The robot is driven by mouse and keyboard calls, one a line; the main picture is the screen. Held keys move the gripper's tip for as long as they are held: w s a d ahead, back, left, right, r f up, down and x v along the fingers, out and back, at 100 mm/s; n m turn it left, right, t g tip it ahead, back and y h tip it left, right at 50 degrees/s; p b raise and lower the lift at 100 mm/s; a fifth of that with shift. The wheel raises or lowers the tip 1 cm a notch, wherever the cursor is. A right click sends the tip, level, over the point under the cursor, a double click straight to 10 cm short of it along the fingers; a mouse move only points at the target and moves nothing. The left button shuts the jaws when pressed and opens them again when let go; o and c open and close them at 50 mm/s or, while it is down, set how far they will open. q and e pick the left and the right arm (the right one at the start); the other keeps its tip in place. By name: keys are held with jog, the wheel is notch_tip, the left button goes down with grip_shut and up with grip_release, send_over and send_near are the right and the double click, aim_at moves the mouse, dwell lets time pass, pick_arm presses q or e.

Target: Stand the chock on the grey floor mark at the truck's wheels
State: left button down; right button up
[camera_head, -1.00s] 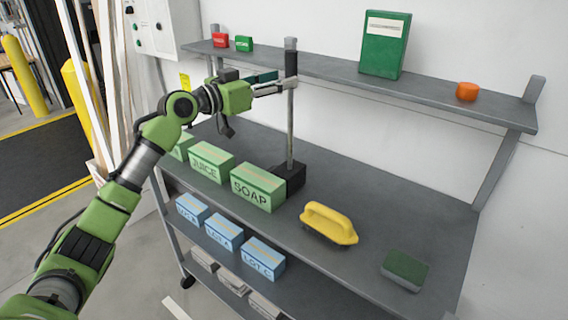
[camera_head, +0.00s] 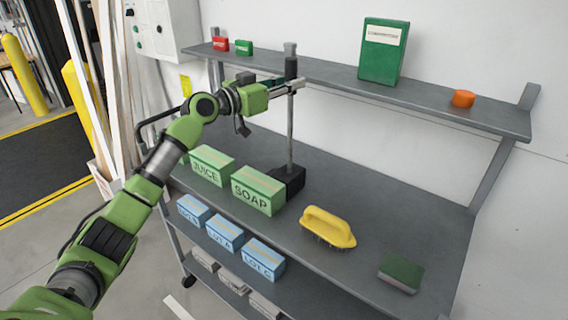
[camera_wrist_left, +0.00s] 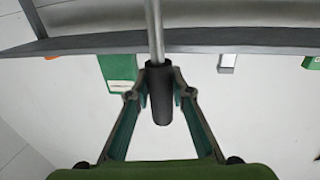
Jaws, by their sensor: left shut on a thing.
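The chock (camera_head: 291,184) seems to be the black block on the grey bench, at the foot of an upright metal pole (camera_head: 290,135) with a dark grip (camera_head: 291,68) on top. My left gripper (camera_head: 291,86) is shut on the pole's upper part at the grip. In the left wrist view the fingers (camera_wrist_left: 160,84) close on both sides of the dark grip (camera_wrist_left: 160,105). My right gripper, the truck's wheels and the grey floor mark are not in view.
Soap (camera_head: 258,191) and juice (camera_head: 212,165) boxes stand left of the block. A yellow brush (camera_head: 328,227) and green pad (camera_head: 401,272) lie to the right. An upper shelf (camera_head: 440,104) runs behind the pole. Floor is free at the left.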

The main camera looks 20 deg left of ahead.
pick_arm(q)
jog(key=shift+r, duration=0.35)
